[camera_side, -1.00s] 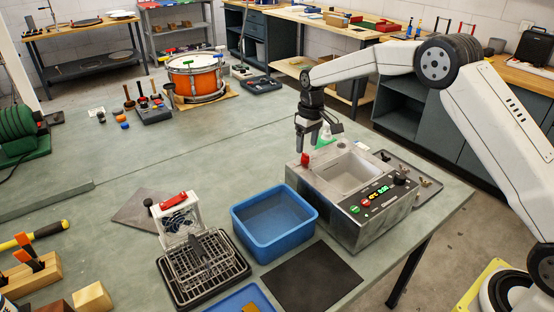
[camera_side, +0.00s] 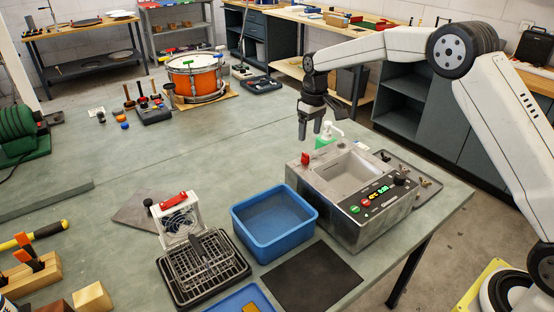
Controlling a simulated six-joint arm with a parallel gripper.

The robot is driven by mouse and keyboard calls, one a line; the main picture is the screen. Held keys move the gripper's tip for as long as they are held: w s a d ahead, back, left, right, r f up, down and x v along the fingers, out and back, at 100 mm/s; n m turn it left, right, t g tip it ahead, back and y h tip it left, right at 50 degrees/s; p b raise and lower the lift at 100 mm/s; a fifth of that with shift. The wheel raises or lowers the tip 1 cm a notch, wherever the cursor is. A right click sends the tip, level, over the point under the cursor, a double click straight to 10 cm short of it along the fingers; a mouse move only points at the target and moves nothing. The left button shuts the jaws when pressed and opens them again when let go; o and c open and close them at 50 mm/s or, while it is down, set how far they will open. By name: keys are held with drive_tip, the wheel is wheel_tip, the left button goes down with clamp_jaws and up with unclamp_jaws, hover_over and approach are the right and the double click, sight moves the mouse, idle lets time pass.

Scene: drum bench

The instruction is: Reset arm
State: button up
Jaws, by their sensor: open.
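My gripper (camera_side: 310,129) hangs from my arm with its fingers pointing down. It is open, with nothing seen between the fingers. It is in the air above the back left part of the grey sink-like machine (camera_side: 384,228), apart from it. A red piece (camera_side: 305,158) shows at that machine's back left rim, below the fingers.
A green bottle with a white pump (camera_side: 328,135) stands behind the machine, close to my gripper. A blue bin (camera_side: 245,238), a wire rack (camera_side: 203,268) and a dark mat (camera_side: 322,279) lie in front. An orange drum (camera_side: 195,83) stands at the back. The middle bench is largely clear.

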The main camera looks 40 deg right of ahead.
drive_tip(key=s+a+f+t, duration=0.1)
drive_tip(key=s, duration=1.3)
drive_tip(key=s+a+f+m+t, duration=0.1)
drive_tip(key=s+a+f, duration=0.1)
drive_tip(key=s, duration=1.3)
drive_tip(key=shift+m+t+h, duration=0.3)
drive_tip(key=shift+a+f, duration=0.1)
